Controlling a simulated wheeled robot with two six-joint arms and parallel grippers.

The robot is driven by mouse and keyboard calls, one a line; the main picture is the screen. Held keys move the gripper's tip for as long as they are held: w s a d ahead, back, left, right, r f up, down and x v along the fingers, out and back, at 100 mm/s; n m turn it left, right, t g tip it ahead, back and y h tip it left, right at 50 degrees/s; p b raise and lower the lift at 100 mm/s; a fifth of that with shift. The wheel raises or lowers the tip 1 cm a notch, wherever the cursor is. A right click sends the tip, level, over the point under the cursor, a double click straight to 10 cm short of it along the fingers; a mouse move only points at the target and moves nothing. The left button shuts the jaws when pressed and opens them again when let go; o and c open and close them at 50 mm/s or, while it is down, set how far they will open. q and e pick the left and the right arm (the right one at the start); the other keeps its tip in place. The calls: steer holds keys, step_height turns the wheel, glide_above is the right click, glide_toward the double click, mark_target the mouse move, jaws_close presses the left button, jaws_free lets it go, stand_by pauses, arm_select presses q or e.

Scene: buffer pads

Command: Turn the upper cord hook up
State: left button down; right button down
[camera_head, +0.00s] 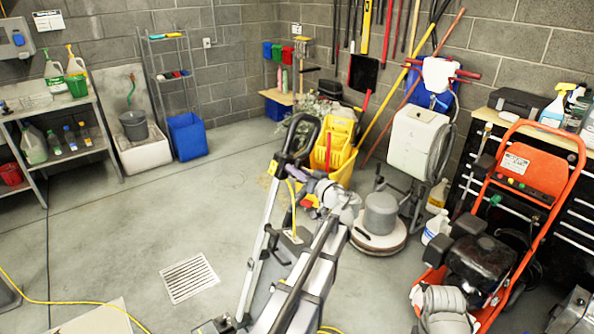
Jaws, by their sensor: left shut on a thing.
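An upright floor machine with a black loop handle (305,122) and a silver shaft (266,240) stands in the middle of the view. My left gripper (292,172) is at the top of the shaft, just below the loop handle, and is shut on a small part there. That part is at the place of the upper cord hook, but the fingers cover most of it, so I cannot tell which way it points. A yellow cord (292,205) hangs just below the gripper along the shaft. My right gripper does not show.
A yellow mop bucket (338,150) and a round floor polisher (379,222) stand behind the machine. An orange-framed machine (545,180) is at the right. A floor drain (189,279) and open concrete floor lie to the left, with a yellow cable (75,303) across it.

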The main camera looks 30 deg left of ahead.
arm_select(q)
steer(key=shift+f, duration=0.1)
stand_by(0.3)
steer(key=c, duration=0.7)
jaws_free()
steer(key=v, duration=0.8)
steer(key=s+d+f+m+g+h+p, duration=0.2)
steer(key=s+d+f+m+g+h, duration=0.35)
steer(key=s+d+f, duration=0.7)
steer(key=s+d+f+m+h, duration=0.2)
steer(key=s+d+h, duration=0.1)
steer(key=d, duration=0.2)
steer(key=s+d+f+m+g+h+p, duration=0.1)
steer(key=s+d+f+m+h, duration=0.1)
steer(key=d, duration=0.4)
steer(key=s+d+f+m+h, duration=0.1)
steer(key=s+d+m+h, duration=0.3)
steer(key=s+d+h, duration=0.1)
steer(key=shift+s+d+f+g, duration=0.25)
steer(key=shift+s+d+f, duration=0.15)
steer(key=shift+s+d, duration=0.25)
